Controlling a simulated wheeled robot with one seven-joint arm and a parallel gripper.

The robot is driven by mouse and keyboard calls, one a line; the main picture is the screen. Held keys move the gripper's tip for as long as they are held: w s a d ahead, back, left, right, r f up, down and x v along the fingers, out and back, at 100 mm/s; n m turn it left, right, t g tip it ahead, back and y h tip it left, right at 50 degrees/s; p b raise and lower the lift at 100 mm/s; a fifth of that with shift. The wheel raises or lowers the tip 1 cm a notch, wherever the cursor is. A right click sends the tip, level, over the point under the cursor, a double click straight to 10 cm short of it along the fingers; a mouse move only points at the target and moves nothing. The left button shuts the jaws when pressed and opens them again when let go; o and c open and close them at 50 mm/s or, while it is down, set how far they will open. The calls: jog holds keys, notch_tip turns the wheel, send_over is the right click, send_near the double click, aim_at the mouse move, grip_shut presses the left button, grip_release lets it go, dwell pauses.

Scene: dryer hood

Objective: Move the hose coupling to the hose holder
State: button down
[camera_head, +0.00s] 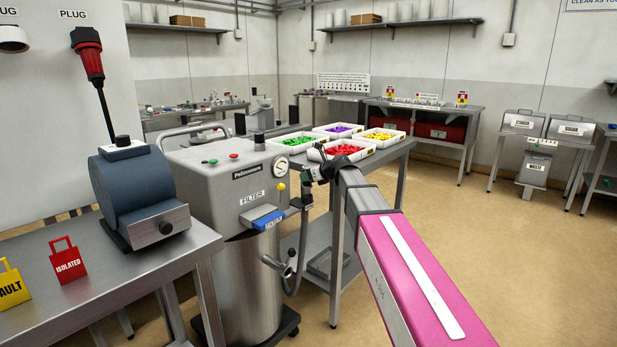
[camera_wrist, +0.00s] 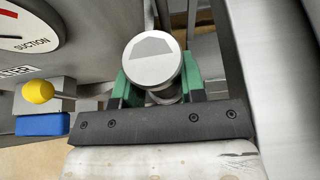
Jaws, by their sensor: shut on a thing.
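My gripper (camera_head: 311,173) is at the right side of the steel filter unit. In the wrist view its green fingers (camera_wrist: 156,85) are shut around a round metal piece, which I take to be the hose coupling (camera_wrist: 152,58). Its pale flat end face points toward the camera. A grey hose (camera_head: 303,237) hangs below my gripper and bends near a metal fitting (camera_head: 281,264) low on the drum. The hose holder cannot be made out clearly in either view.
The filter unit (camera_head: 225,180) has a suction gauge (camera_head: 281,166), a yellow knob (camera_head: 280,187) and a blue part (camera_head: 268,219) close to my gripper. Behind stands a table with trays of red (camera_head: 341,151), green, purple and yellow pieces. The floor at right is open.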

aim_at(309, 185)
jog(key=shift+f, duration=1.85)
jog(key=c, duration=0.6)
grip_release()
jog(key=v, duration=1)
jog(key=shift+s+d+r, duration=0.1)
jog(key=shift+s+d, duration=0.1)
jog(key=shift+d, duration=0.1)
jog(key=s+d+f+n+g+h, duration=0.2)
jog(key=s+d+f+n, duration=0.3)
jog(key=s+f+n, duration=0.3)
jog(key=s+d+f+n+g+h, duration=0.3)
jog(key=s+f+n, duration=0.6)
jog(key=f, duration=0.4)
jog(key=s+d+f+n+g+h, duration=0.3)
jog(key=s+d+f+n+h, duration=0.2)
jog(key=s+f, duration=0.6)
jog(key=shift+d+f+n, duration=0.1)
jog(key=shift+d+n, duration=0.5)
jog(key=shift+n, duration=0.3)
jog(key=shift+d+f+n, duration=0.15)
jog(key=shift+d+n, duration=0.45)
jog(key=shift+n, duration=0.3)
